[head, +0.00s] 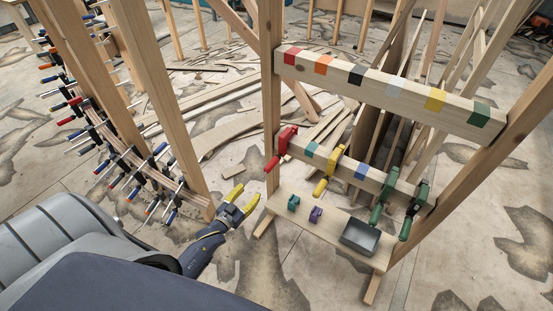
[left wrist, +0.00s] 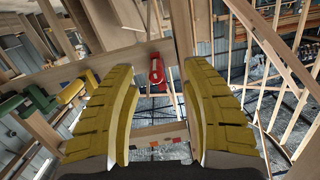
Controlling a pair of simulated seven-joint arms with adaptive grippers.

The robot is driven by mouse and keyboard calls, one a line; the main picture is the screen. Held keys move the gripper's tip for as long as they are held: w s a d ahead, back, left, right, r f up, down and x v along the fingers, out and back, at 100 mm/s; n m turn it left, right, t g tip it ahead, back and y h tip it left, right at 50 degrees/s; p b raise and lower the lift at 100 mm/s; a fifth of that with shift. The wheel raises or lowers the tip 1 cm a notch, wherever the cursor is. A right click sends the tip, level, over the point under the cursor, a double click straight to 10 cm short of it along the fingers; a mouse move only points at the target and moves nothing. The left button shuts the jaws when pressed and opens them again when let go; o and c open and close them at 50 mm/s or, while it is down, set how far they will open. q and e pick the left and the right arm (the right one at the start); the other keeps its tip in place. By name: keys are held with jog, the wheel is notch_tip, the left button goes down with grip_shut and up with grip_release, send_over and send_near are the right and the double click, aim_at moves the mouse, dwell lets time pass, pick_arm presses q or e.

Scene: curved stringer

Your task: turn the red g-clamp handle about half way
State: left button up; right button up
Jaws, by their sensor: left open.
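The red g-clamp (head: 287,138) sits on the left end of the rack's lower rail (head: 346,166). Its red handle (head: 271,163) hangs down at the lower left. My left gripper (head: 245,198), with yellow fingers, is open and empty, below and left of the handle and apart from it. In the left wrist view the red g-clamp (left wrist: 156,70) shows beyond the gap between the two open fingers (left wrist: 161,88). Nothing is between the fingertips. My right gripper is not in view.
A yellow clamp (head: 328,170) and green clamps (head: 383,203) hang further right on the rail. A clamped curved stringer (head: 125,160) stands at left.

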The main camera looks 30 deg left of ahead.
pick_arm(q)
notch_tip(320, 180, up, 5)
jog(key=d+t+h, duration=0.1)
send_near(280, 154)
jog(key=shift+n, duration=0.3)
jog(key=w, duration=0.7)
jog(key=shift+w+d+f, duration=0.2)
jog(key=shift+w+f, duration=0.05)
jog(key=shift+f, duration=0.1)
jog(key=shift+c, duration=0.5)
grip_shut()
